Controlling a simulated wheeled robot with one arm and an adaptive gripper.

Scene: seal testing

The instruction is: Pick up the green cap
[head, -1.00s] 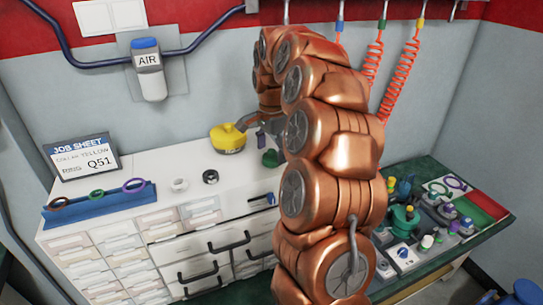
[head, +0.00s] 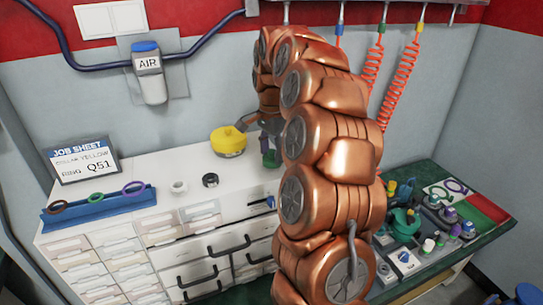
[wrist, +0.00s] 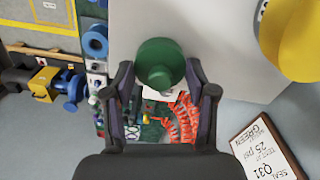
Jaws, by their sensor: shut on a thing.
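The green cap (wrist: 160,60) is a dark green round piece in the wrist view, seen from above between my two dark fingers. My gripper (wrist: 161,80) is shut on the green cap, with a finger on each side. In the head view the green cap (head: 271,158) shows partly, over the back right of the white cabinet top. My gripper (head: 266,146) is partly hidden there by my copper arm. I cannot tell whether the cap still touches the top.
A yellow round container (head: 228,142) stands close left of my gripper. A white ring (head: 178,186), a black ring (head: 210,180) and a blue rack (head: 98,208) of rings sit further left. The green bench (head: 440,200) at right is crowded with fittings. Coiled orange hoses (head: 400,82) hang behind.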

